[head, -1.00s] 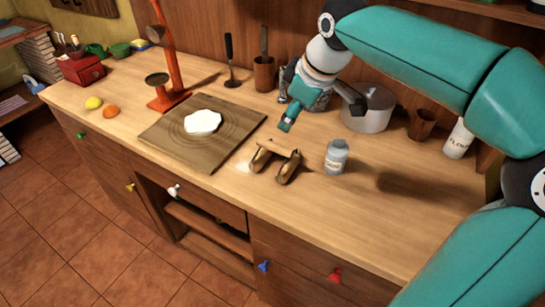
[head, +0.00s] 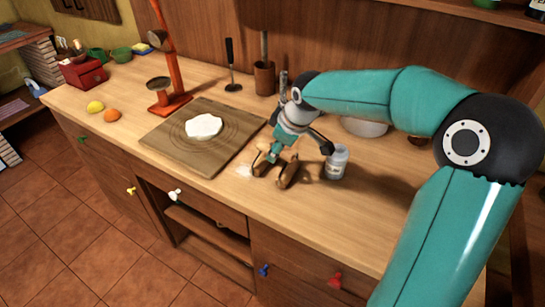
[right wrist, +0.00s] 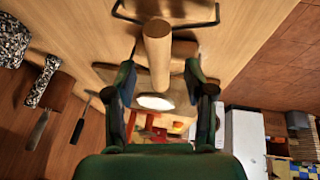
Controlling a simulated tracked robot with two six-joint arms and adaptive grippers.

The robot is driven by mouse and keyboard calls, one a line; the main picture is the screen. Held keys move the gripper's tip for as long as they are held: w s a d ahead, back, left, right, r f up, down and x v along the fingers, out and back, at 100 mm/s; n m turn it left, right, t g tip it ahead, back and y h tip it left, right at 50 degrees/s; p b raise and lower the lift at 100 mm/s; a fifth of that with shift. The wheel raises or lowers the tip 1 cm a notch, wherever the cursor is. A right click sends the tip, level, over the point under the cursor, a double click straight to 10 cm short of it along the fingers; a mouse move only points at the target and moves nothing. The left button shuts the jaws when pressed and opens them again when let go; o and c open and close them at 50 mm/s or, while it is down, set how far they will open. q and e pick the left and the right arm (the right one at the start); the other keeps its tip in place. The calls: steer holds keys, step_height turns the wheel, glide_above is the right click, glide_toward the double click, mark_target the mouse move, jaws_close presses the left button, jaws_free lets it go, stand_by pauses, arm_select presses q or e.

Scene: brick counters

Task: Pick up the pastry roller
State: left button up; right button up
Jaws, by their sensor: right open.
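The pastry roller (head: 288,172) lies on the wooden counter, right of the cutting board, partly hidden by my right gripper in the head view. In the right wrist view its pale wooden cylinder (right wrist: 157,48) points down between the fingers, with a dark wire frame at the top. My right gripper (head: 290,147) is just over the roller in the head view. In the right wrist view the right gripper (right wrist: 159,78) is open, one finger on each side of the cylinder, with gaps on both sides. My left gripper is not in view.
A grey jar (head: 337,163) stands close to the right of the gripper. The cutting board (head: 165,140) with white dough (head: 203,126) lies to the left. A pot (head: 364,127) is behind my arm. The counter's front right is clear.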

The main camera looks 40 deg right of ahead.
steer(key=shift+w+f, duration=0.3)
steer(key=shift+f, duration=0.35)
steer(key=shift+f, duration=0.15)
jaws_close()
